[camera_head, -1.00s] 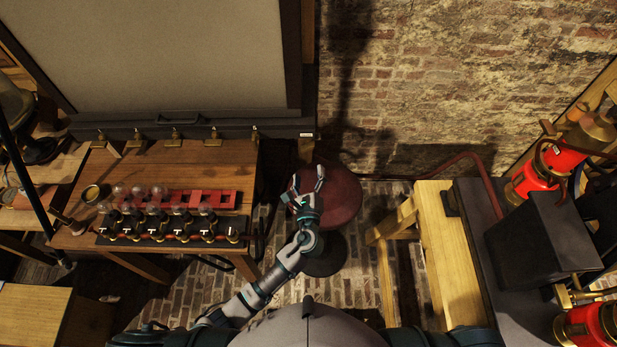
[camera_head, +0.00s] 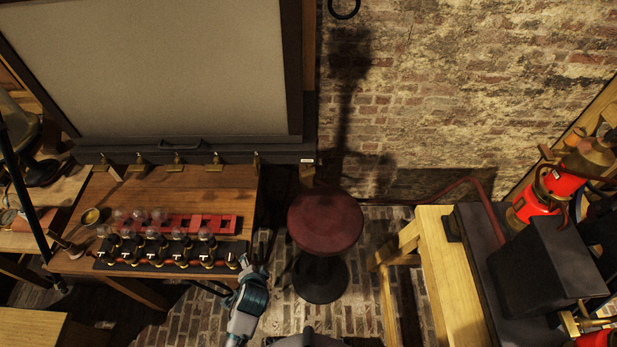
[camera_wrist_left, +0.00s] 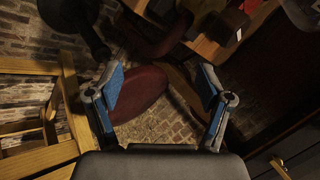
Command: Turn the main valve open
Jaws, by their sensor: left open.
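A dark ring (camera_head: 344,8) shows against the brick wall at the top edge of the head view, partly cut off. It may be the main valve's wheel, but I cannot tell for sure. My left arm is at the bottom of the head view, just right of the wooden table, well below the ring. In the left wrist view my left gripper (camera_wrist_left: 162,85) is open, with its two blue-padded fingers apart and nothing between them. The red stool seat lies beyond the fingers. My right gripper is out of view.
A red round stool (camera_head: 326,222) stands on the brick floor. A wooden table (camera_head: 215,182) with several jars and a red rack is at the left. A pale wooden bench (camera_head: 448,262) and a black box (camera_head: 548,262) are at the right. Brick floor shows around the stool.

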